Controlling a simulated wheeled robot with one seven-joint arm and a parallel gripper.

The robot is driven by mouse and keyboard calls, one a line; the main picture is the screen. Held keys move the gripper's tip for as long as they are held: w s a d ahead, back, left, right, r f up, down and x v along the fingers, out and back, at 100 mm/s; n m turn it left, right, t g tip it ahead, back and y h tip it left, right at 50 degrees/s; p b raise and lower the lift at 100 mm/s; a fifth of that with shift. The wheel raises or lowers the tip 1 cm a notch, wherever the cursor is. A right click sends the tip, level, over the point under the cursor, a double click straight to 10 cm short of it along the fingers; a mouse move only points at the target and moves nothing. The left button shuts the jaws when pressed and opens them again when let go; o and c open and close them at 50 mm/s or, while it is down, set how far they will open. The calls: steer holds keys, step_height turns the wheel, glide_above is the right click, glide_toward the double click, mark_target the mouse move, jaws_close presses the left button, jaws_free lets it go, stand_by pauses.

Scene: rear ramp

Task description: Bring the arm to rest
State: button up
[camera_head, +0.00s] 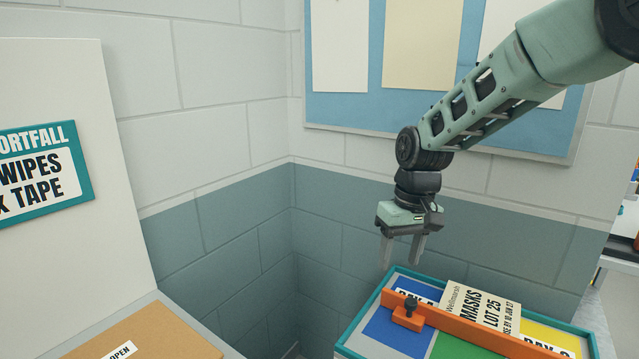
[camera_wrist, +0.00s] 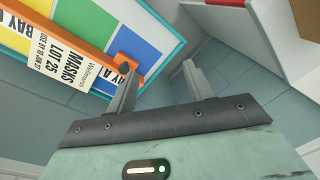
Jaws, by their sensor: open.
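My gripper (camera_head: 402,250) hangs from my arm at the right of the head view, fingers pointing down. It is open and empty, just above the back left corner of a teal-rimmed tray (camera_head: 396,268). The tray has blue, green and yellow fields and an orange bar (camera_head: 455,325) across it. A cream card (camera_head: 482,303) reading "MASKS LOT 25" stands behind the bar, apart from my gripper. In the wrist view my open fingers (camera_wrist: 158,88) show with nothing between them; the card (camera_wrist: 68,60) and the orange bar (camera_wrist: 50,25) lie at the upper left.
A brown box or board (camera_head: 150,335) marked "OPEN" lies at the lower left. A white panel (camera_head: 60,240) with a teal "WIPES" sign (camera_head: 45,175) stands at the left. A blue pinboard (camera_head: 345,108) with papers hangs on the block wall behind my arm. A gap separates box and tray.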

steer(key=s+a+r+n, duration=0.1)
steer(key=s+a, duration=0.2)
steer(key=s, duration=0.6)
steer(key=s+a+r+n, duration=0.1)
steer(key=s+a+n, duration=0.1)
steer(key=s, duration=0.8)
steer(key=s+d+f+n, duration=0.1)
steer(key=s+d, duration=0.1)
steer(key=s, duration=0.9)
steer(key=shift+s+f+n+h, duration=0.15)
steer(key=shift+f+n+h, duration=0.1)
steer(key=shift+n+h, duration=0.05)
steer(key=shift+d, duration=0.1)
